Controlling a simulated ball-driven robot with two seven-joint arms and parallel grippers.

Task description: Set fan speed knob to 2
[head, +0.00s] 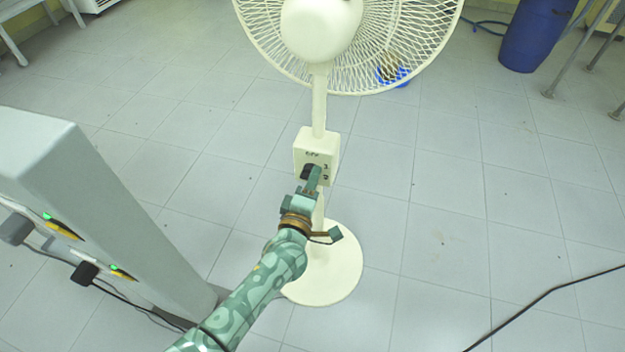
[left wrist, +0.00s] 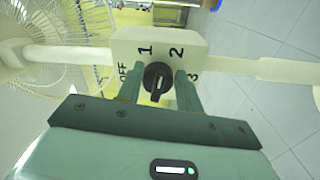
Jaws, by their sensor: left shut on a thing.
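The fan speed knob (left wrist: 158,77) is black and round with a pale line on its grip. It sits on the cream control box (head: 318,148) on the fan's pole. In the left wrist view the marks OFF, 1, 2 and 3 run around the knob. The grip's line runs nearly upright in that view, and I cannot tell which mark it is set to. My left gripper (head: 312,178) is at the box's front, with its fingers on either side of the knob, shut on it. In the head view the gripper hides part of the knob. My right gripper is not in view.
The white fan (head: 320,30) stands on a round base (head: 340,270). A grey cabinet-like block (head: 90,190) with plugs and cables stands at the left. A black cable (head: 530,305) lies at the lower right. A blue barrel (head: 538,35) is at the back right.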

